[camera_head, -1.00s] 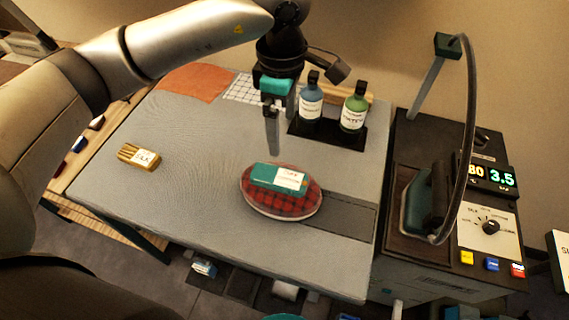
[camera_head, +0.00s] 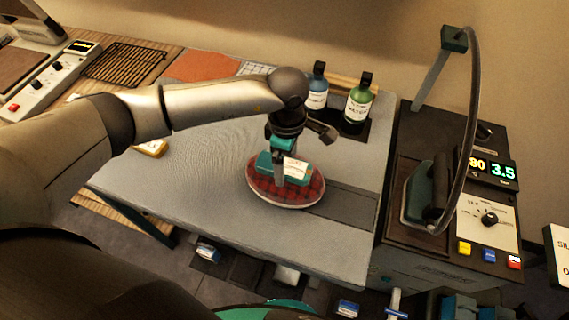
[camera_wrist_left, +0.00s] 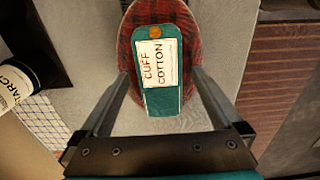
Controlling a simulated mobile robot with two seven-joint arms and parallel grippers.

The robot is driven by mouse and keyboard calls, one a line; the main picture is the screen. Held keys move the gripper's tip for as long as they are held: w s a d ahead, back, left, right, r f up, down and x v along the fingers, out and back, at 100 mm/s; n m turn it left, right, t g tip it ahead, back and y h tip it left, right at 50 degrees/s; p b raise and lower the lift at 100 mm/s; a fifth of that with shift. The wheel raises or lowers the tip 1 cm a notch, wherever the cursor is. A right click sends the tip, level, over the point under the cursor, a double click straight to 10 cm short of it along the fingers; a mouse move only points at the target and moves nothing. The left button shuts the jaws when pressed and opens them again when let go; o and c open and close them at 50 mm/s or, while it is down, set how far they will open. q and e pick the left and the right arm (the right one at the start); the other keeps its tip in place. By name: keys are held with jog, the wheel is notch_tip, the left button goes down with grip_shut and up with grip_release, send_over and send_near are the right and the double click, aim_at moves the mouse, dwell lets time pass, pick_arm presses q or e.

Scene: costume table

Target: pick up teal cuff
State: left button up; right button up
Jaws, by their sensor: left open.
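The teal cuff (camera_head: 297,172) lies on a red plaid oval pad (camera_head: 291,198) on the grey table. I cannot tell how far above the pad the fingertips are. My right gripper is not in view.
A blue bottle (camera_head: 317,88) and a green bottle (camera_head: 357,103) stand behind the pad. A yellow labelled bundle (camera_head: 152,148) is partly hidden by my left arm. An iron (camera_head: 428,195) stands on the control unit at right. The table's front left is clear.

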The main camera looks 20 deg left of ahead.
pick_arm(q)
jog(key=shift+f, duration=0.4)
jog(key=shift+c, duration=0.4)
jog(key=c, duration=1.4)
jog(key=shift+r, duration=0.1)
jog(key=shift+r, duration=0.1)
